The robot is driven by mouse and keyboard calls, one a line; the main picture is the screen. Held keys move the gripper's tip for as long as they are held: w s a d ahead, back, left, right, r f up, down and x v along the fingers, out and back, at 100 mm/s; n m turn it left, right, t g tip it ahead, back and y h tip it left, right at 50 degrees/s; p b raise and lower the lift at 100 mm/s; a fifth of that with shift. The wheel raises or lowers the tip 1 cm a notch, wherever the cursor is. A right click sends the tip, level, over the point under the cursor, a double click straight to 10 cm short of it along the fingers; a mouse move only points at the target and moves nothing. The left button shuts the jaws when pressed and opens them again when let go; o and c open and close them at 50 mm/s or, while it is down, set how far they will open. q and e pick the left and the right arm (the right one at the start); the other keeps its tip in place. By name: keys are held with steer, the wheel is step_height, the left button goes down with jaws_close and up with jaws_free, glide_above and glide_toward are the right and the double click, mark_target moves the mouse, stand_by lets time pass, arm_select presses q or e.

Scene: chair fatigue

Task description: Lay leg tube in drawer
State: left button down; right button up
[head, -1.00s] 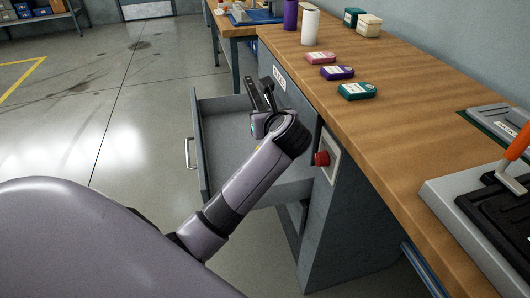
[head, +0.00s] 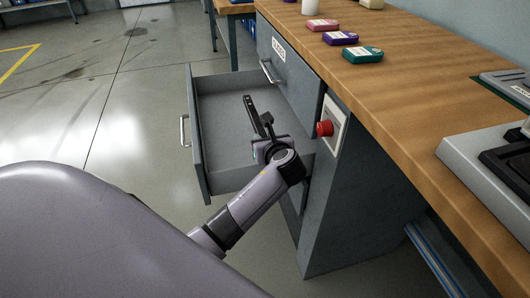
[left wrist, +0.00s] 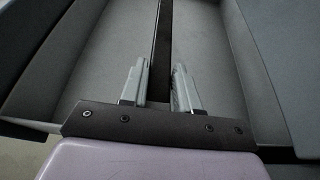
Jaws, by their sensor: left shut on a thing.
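The drawer (head: 198,140) is pulled open from the grey cabinet and its inside looks bare around my arm. My left gripper (head: 264,124) is over the drawer's opening, toward its cabinet side. It is shut on the leg tube (head: 250,108), a thin dark bar that points away from me. In the left wrist view the leg tube (left wrist: 162,35) runs between the two grey fingers of my left gripper (left wrist: 159,82), with the drawer's pale floor and walls around it. I cannot tell whether the tube touches the drawer floor. My right gripper is not in view.
A wooden bench top (head: 400,100) runs along the right, with pink, purple and teal boxes (head: 362,54) on it. A red button (head: 324,128) sticks out from the cabinet close to my left wrist. Another drawer front with a handle (head: 266,71) stands behind the gripper.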

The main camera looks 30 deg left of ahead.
arm_select(q)
step_height(320, 180, down, 3)
steer(key=shift+f+b, duration=0.1)
steer(key=shift+b, duration=0.5)
steer(key=shift+f, duration=0.3)
steer(key=shift+r, duration=0.1)
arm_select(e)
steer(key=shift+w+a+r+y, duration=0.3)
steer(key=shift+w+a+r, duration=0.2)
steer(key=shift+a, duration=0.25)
arm_select(q)
steer(key=shift+f, duration=0.2)
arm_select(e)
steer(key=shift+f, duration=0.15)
